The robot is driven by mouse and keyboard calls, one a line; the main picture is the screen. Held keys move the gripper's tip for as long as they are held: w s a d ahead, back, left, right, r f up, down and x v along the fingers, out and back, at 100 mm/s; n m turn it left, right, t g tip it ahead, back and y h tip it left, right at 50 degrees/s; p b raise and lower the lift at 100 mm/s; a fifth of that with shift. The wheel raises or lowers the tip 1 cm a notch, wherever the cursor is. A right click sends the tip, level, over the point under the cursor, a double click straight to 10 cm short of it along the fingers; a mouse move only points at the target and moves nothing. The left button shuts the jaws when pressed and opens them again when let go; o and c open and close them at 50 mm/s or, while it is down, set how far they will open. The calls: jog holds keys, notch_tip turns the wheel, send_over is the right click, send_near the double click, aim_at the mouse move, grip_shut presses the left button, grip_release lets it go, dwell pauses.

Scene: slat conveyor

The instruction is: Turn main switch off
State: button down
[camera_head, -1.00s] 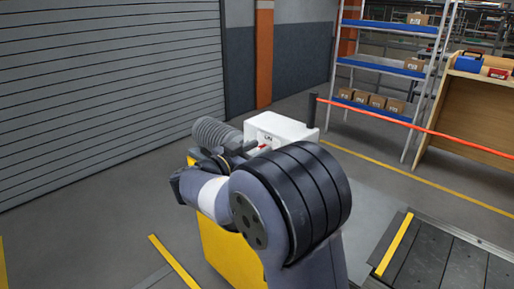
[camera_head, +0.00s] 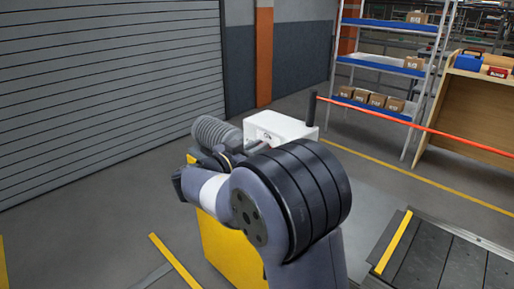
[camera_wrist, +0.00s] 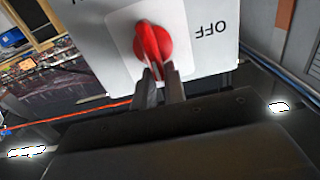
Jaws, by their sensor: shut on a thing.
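The main switch is a red rotary knob (camera_wrist: 151,42) on a white plate, on the front of a white box (camera_head: 285,126). In the wrist view an upside-down OFF label stands to the right of the knob, and part of another label shows at the top left edge. My gripper (camera_wrist: 160,76) is shut on the narrow end of the knob, which points down in that view between the fingertips. In the head view my arm hides most of the box front, and the knob cannot be made out.
A yellow pedestal (camera_head: 222,247) stands below the box, partly behind my arm. A dark post (camera_head: 312,108) with a red barrier band (camera_head: 420,127) is right of the box. A slat conveyor (camera_head: 440,262) lies at lower right. Shelves (camera_head: 385,64) stand behind; open floor lies left.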

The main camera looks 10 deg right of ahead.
jog(key=shift+w+a+f+n+b, duration=0.2)
jog(key=shift+w+f+n, duration=0.25)
jog(key=shift+n, duration=2.5)
jog(key=shift+w+a+f+n+b, duration=0.15)
jog(key=shift+w+a+f+n, duration=0.25)
jog(key=shift+n, duration=2.6)
jog(key=shift+w+a+f+n+b, duration=0.25)
jog(key=shift+f+n, duration=0.25)
jog(key=shift+n, duration=2.45)
jog(key=c, duration=1.5)
grip_release()
jog(key=shift+o, duration=0.2)
